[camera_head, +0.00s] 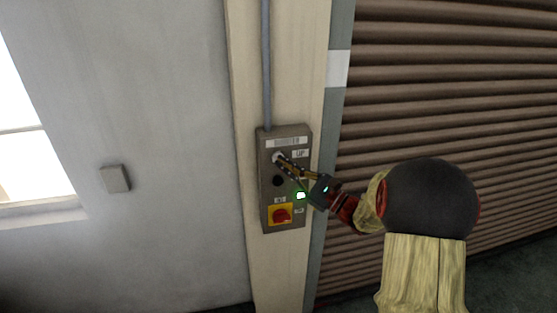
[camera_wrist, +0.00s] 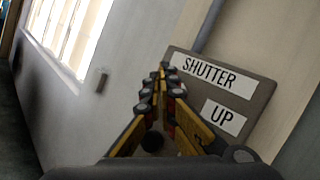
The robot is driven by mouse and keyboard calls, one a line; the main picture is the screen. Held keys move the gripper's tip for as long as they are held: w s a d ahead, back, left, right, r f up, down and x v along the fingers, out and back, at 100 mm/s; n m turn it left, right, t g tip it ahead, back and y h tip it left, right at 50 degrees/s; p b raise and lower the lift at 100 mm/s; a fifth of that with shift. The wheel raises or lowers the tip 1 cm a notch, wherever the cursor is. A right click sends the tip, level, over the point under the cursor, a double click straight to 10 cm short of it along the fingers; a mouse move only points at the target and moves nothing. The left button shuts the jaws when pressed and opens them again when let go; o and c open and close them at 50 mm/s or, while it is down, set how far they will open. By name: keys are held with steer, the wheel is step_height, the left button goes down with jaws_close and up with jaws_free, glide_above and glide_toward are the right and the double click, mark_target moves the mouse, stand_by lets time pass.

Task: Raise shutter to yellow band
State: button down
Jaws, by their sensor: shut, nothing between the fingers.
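The brown slatted shutter (camera_head: 430,100) fills the right of the head view, and its lower part reaches close to the dark floor. The grey control box (camera_head: 268,200) is on a cream post. A light round button (camera_head: 277,157) sits beside the "UP" label (camera_head: 300,153). My gripper (camera_head: 281,160) is shut and empty, with its tips at this button; I cannot tell whether they press it. In the wrist view my fingertips (camera_wrist: 162,76) are together in front of the box (camera_wrist: 263,92), below "SHUTTER", and the button is hidden. No yellow band shows on the shutter or its guide.
A dark button (camera_head: 278,181) and a red knob on a yellow plate (camera_head: 281,215) sit lower on the box. A green light (camera_head: 300,195) shows near my gripper. The grey guide rail (camera_head: 330,130) has a white band (camera_head: 338,68). A conduit (camera_head: 266,60) runs up the post.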

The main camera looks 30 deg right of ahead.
steer(key=shift+w, duration=0.15)
stand_by(0.7)
steer(key=shift+w+d, duration=0.1)
steer(key=shift+w, duration=0.15)
steer(key=shift+w+d, duration=0.15)
steer(key=shift+w, duration=0.4)
stand_by(5.3)
steer(key=shift+s, duration=0.15)
steer(key=shift+s+a, duration=0.25)
steer(key=shift+s, duration=0.55)
